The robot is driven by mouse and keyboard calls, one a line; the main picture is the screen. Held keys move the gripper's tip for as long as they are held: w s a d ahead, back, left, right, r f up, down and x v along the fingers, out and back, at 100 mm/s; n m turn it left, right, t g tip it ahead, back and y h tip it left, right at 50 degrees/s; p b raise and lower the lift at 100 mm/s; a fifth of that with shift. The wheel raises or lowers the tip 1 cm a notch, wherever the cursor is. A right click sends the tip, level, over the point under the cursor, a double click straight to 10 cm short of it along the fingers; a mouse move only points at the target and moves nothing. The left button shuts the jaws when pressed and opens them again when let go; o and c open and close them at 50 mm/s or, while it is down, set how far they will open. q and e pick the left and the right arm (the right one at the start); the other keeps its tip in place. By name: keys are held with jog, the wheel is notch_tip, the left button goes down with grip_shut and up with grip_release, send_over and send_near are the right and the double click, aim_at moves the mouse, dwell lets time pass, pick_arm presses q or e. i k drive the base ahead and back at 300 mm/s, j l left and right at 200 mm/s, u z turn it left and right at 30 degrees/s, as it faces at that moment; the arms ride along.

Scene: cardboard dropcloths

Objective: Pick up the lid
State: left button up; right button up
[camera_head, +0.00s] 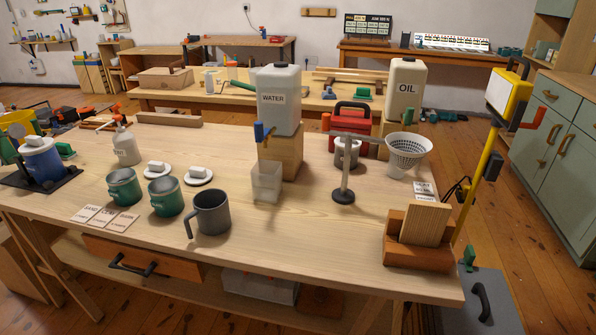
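Two white lids with knobs lie flat on the wooden workbench (310,205): one lid (154,171) on the left and another lid (199,178) to its right. They lie behind two green mugs (123,188) and (165,198). A blue canister (43,165) at the far left has a white lid (37,143) on its top. I cannot tell from this view which lid is meant. Neither of my grippers is in view.
A dark grey mug (211,213) stands front of centre. A white spray bottle (125,146) stands behind the lids. A water tank (279,100) sits on a wooden block above a clear container (266,182). A white basket (407,150) stands right. The front centre-right bench is clear.

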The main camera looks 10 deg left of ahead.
aim_at(155, 169)
jog(key=k+l+u, duration=0.1)
jog(key=u, duration=1.25)
